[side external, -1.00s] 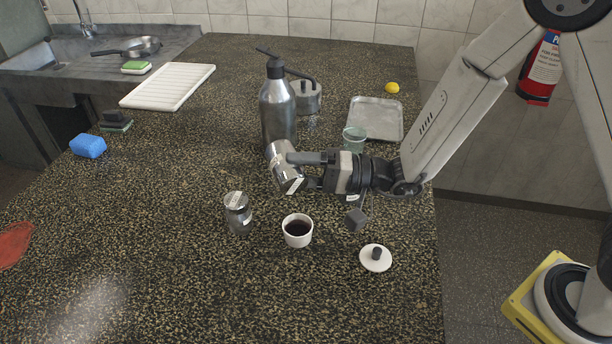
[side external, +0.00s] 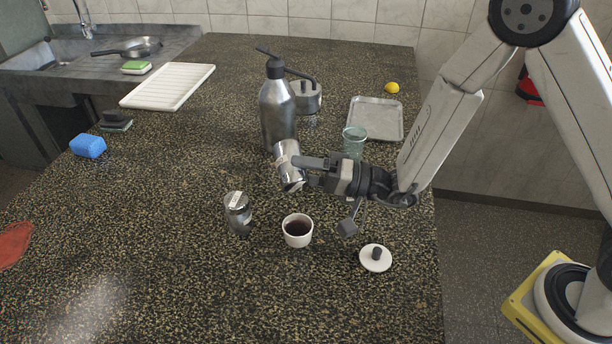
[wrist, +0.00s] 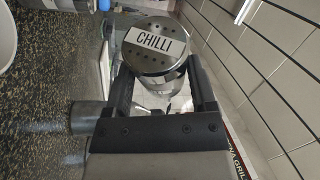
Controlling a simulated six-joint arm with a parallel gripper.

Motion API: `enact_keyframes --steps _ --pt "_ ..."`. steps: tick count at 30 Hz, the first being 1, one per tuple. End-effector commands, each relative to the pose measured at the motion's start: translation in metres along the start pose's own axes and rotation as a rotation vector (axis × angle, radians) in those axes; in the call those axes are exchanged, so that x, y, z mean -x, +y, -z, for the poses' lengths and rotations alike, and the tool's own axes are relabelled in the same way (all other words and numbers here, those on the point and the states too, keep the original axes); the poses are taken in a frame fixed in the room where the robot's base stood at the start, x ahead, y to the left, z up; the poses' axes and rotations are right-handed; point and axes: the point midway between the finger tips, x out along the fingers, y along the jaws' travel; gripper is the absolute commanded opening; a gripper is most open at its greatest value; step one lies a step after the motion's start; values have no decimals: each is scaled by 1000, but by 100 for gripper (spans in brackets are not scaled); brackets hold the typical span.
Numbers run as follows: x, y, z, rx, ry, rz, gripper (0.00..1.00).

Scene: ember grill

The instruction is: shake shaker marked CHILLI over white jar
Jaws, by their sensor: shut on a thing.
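My gripper (side external: 312,172) is shut on a silver metal shaker (side external: 288,163), held in the air above the counter. In the wrist view the shaker (wrist: 154,62) shows a holed top with a white label reading CHILLI, between my two fingers. In the side view the shaker is tilted. The small white jar (side external: 297,231) stands upright and open on the counter, with dark contents. The shaker is above and behind the jar in the side view. Its white lid (side external: 375,258) with a dark knob lies to the right of the jar.
A second metal shaker (side external: 238,213) with a white label stands left of the jar. A tall metal bottle (side external: 278,112) stands close behind the held shaker. A green glass (side external: 354,143) and metal tray (side external: 376,119) are behind my arm. The left front counter is mostly clear.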

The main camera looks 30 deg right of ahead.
Motion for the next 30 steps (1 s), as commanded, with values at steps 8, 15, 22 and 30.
enact_keyframes --steps 8,15,22,30 --pt "4 25 -9 -2 0 -1 30" --pt "6 40 -15 -1 0 -1 30" --pt "8 50 -18 0 0 1 30" --pt "5 33 -12 0 0 1 30"
